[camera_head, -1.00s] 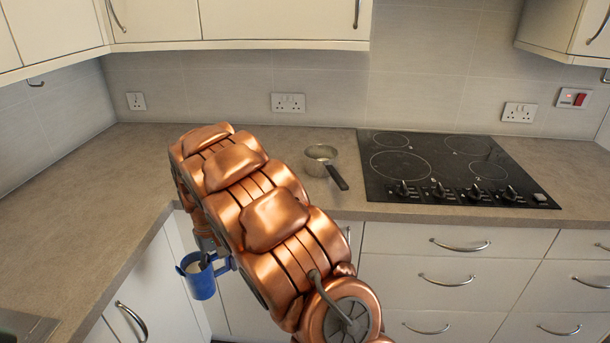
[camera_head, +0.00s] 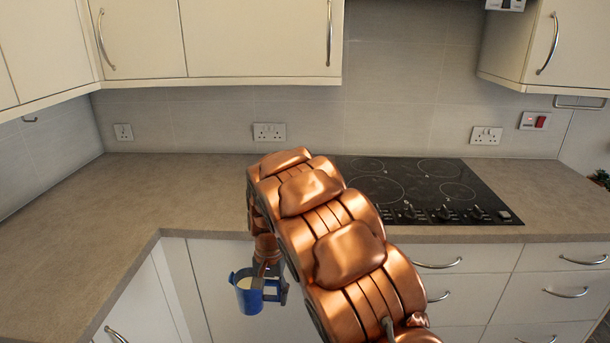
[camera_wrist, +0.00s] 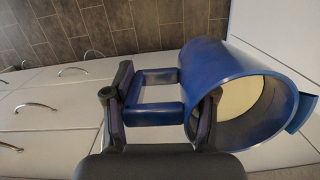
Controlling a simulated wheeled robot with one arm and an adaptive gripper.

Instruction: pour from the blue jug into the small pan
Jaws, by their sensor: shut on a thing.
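The blue jug (camera_head: 250,301) hangs upright in front of the lower cabinets, just below worktop height. It also shows in the wrist view (camera_wrist: 222,80), with its open mouth and pale contents facing the camera and its spout on the right. My gripper (camera_head: 274,272) is shut on the jug's handle. In the wrist view its two dark fingers (camera_wrist: 163,98) are at the square blue handle. The small pan is not visible now; my copper arm covers the part of the worktop left of the hob where it stood.
The beige worktop (camera_head: 180,190) is clear at left and in the corner. The black hob (camera_head: 415,185) lies right of my arm. Wall cabinets (camera_head: 255,40) hang above. Drawer fronts with bar handles (camera_head: 470,285) are below the worktop edge.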

